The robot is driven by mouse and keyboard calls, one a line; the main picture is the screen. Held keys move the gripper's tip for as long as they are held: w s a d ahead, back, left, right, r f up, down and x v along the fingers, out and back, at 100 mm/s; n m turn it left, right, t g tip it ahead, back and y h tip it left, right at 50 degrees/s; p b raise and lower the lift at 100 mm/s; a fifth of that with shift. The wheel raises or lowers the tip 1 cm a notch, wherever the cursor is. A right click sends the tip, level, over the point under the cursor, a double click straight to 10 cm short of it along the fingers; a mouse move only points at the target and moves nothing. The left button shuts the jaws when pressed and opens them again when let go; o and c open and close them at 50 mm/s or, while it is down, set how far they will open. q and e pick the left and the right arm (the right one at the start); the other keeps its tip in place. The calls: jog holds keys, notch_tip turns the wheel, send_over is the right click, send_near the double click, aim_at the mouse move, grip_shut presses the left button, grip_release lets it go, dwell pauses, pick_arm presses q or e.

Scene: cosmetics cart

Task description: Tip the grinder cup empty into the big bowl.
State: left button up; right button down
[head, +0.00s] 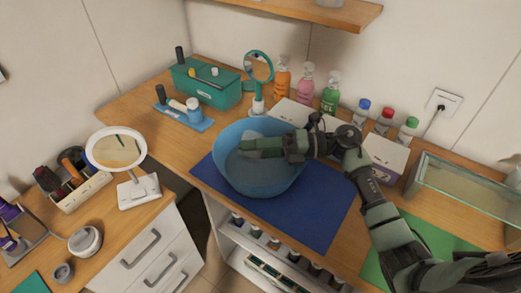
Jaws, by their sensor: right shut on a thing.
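The big blue bowl (262,185) stands upright on the dark blue mat on the wooden counter. My right gripper (262,147) reaches in from the right, with its fingers over the bowl's opening. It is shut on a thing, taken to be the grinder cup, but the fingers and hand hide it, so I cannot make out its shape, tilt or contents. The inside of the bowl shows a paler patch that I cannot identify. My left gripper is not in view.
Behind the bowl stand a round mirror (258,66), several bottles (330,93) and a teal box (206,85). A white box (386,158) and a glass tank (465,190) stand right. The mat (305,218) is bare in front right of the bowl.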

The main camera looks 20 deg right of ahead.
aim_at(253, 159)
jog(key=f+n+h+b, duration=0.1)
jog(key=n+b, duration=0.1)
jog(key=b, duration=0.1)
jog(key=f+n+h+b, duration=0.1)
jog(key=f+n+b, duration=0.1)
jog(key=n+b, duration=0.1)
jog(key=shift+s+a+h+b, duration=0.1)
jog(key=shift+s+h+b, duration=0.1)
jog(key=shift+h+b, duration=0.15)
jog(key=s+n+b, duration=0.1)
jog(key=s+a+n+t+h+b, duration=0.1)
jog(key=n, duration=0.1)
jog(key=s+a+n+t+h+b, duration=0.1)
jog(key=shift+s+a+r+n, duration=0.1)
jog(key=shift+a+r+n, duration=0.1)
jog(key=shift+a+n, duration=0.1)
jog(key=shift+s+t+h, duration=0.1)
jog(key=shift+t+h, duration=0.15)
jog(key=shift+t, duration=0.05)
